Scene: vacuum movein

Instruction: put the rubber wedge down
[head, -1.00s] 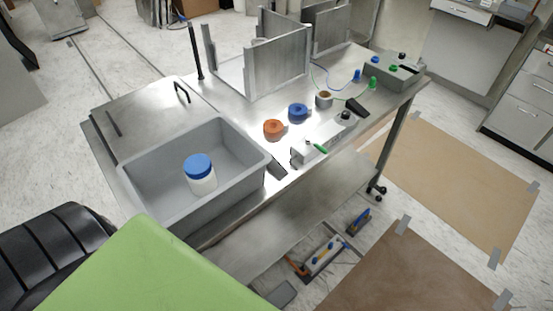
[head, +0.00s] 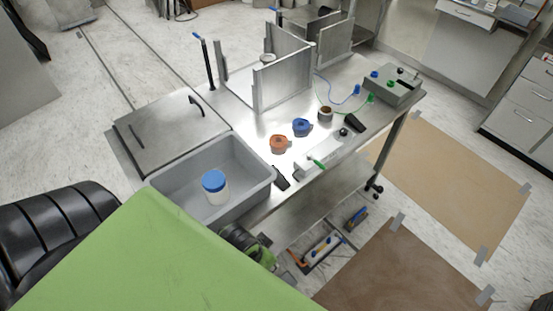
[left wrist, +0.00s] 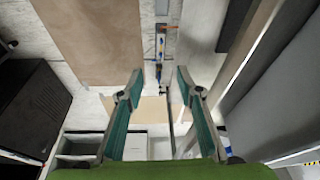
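Two small dark wedge-like pieces lie on the steel cart top: one black piece (head: 281,179) by the grey tub's right corner, and another black piece (head: 354,123) near the front edge farther right. I cannot tell which, if either, is the rubber wedge. My left gripper (left wrist: 159,72) shows in the left wrist view with its two green-sided fingers spread wide and nothing between them. In the head view a black and green part of my arm shows low in front of the cart; its fingers are hidden there. My right gripper is in neither view.
The steel cart holds a grey tub (head: 162,189) with a blue-lidded white jar (head: 214,188), an orange roll (head: 279,144), a blue roll (head: 301,127), upright metal plates (head: 283,80) and a grey control box (head: 392,86). Brown floor sheets (head: 400,270) lie in front.

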